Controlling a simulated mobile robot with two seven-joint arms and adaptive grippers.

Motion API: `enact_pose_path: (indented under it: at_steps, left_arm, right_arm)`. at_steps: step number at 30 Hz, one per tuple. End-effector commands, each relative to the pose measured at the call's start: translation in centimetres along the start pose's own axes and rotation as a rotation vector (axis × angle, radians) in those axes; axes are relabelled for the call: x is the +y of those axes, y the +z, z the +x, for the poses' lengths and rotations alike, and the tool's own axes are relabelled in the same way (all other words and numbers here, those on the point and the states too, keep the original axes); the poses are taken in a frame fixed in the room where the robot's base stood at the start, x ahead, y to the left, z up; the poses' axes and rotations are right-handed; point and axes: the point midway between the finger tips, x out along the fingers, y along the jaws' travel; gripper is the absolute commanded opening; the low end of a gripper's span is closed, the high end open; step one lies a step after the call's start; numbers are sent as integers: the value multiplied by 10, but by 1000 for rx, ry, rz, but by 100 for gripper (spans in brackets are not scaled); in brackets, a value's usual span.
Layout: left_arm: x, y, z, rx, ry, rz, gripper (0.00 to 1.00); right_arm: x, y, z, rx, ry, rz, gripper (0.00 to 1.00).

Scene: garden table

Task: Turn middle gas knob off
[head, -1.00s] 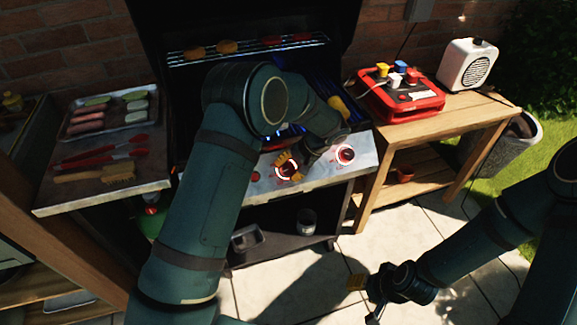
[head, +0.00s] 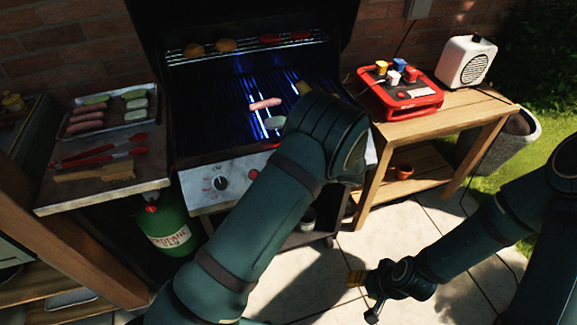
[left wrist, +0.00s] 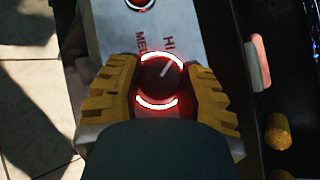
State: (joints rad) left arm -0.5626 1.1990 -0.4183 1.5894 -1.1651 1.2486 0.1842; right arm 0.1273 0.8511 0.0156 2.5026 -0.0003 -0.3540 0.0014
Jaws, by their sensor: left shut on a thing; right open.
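In the left wrist view my left gripper (left wrist: 160,92) has its yellow ribbed fingers on both sides of a dark round knob (left wrist: 155,82) with a glowing red-white ring. The knob's pale mark points towards the HI lettering. It appears to be the middle knob. In the head view my left arm hides this knob, the left gripper and the right part of the grill's front panel (head: 199,199). The left knob (head: 221,183) is in sight and its ring is not lit. My right gripper (head: 357,281) is open and empty above the paving at the lower right.
The grill grate (head: 215,120) is open, with food and blue flames. A side shelf (head: 60,192) with a tray and tongs stands left. A wooden table (head: 440,125) with a red game box (head: 400,92) and a white speaker (head: 467,62) stands right. A green propane tank (head: 168,230) is below.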

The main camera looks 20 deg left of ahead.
Motion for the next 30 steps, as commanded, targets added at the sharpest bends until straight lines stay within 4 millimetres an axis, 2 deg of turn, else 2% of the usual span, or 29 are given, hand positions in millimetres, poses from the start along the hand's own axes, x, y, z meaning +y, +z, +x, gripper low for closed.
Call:
enact_pose_path:
  at_steps: [15, 30]
  left_arm:
    - [4, 1, 2, -37, -308, 355, 3]
    - [4, 1, 3, -54, -464, 527, 3]
  right_arm:
    - [-2, 1, -6, -3, 0, 0, 47]
    - [-4, 1, -12, -6, 0, 1, 47]
